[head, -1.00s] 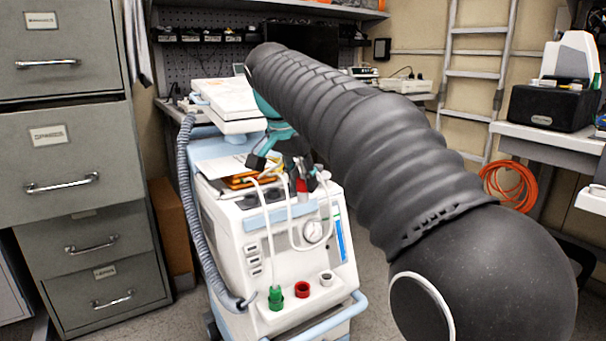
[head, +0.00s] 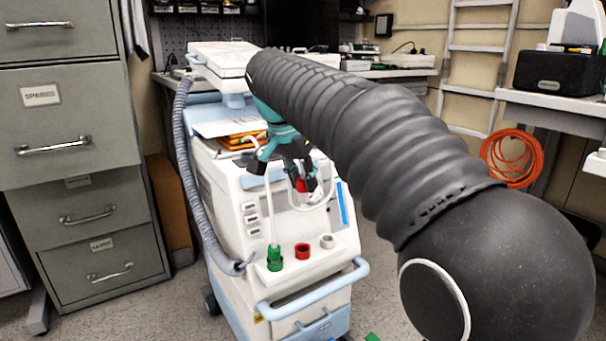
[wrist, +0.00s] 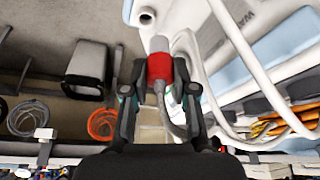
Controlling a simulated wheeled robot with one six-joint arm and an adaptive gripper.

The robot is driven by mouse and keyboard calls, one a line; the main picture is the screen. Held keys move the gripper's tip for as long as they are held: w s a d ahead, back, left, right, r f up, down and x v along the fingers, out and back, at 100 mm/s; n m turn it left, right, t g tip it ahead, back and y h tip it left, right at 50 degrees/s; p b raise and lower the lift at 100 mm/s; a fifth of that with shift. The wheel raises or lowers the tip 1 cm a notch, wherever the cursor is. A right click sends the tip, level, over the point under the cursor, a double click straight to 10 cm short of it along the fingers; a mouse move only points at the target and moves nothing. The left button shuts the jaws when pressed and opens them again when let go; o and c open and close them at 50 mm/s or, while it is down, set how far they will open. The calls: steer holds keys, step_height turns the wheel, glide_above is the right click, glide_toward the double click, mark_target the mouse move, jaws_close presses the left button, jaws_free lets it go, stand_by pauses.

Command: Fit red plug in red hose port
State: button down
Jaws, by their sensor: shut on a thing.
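The red plug (head: 301,185) is between the fingers of my gripper (head: 296,180), above the front ledge of the white pump cart. In the wrist view, my gripper (wrist: 160,88) is shut on the red plug (wrist: 159,68), with a finger on each side. The plug has a grey end and a grey hose running back between the fingers. The red hose port (head: 302,251) stands on the ledge, below and apart from the plug. I cannot make out the red port in the wrist view.
A green plug (head: 274,254) stands in the port left of the red one, and a white-grey port (head: 327,241) is to its right. White hoses (head: 325,200) loop beside my gripper. A blue handle rail (head: 315,288) crosses the cart's front. Grey cabinets (head: 60,100) stand left.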

glide_above(306, 245)
steer(key=s, duration=0.1)
steer(key=shift+a+f, duration=0.2)
steer(key=shift+f, duration=2.4)
steer(key=shift+a+f, duration=0.2)
steer(key=shift+f, duration=2.4)
steer(key=shift+s+f, duration=0.15)
steer(key=shift+f, duration=1.4)
steer(key=c, duration=0.8)
jaws_free()
steer(key=shift+c, duration=0.2)
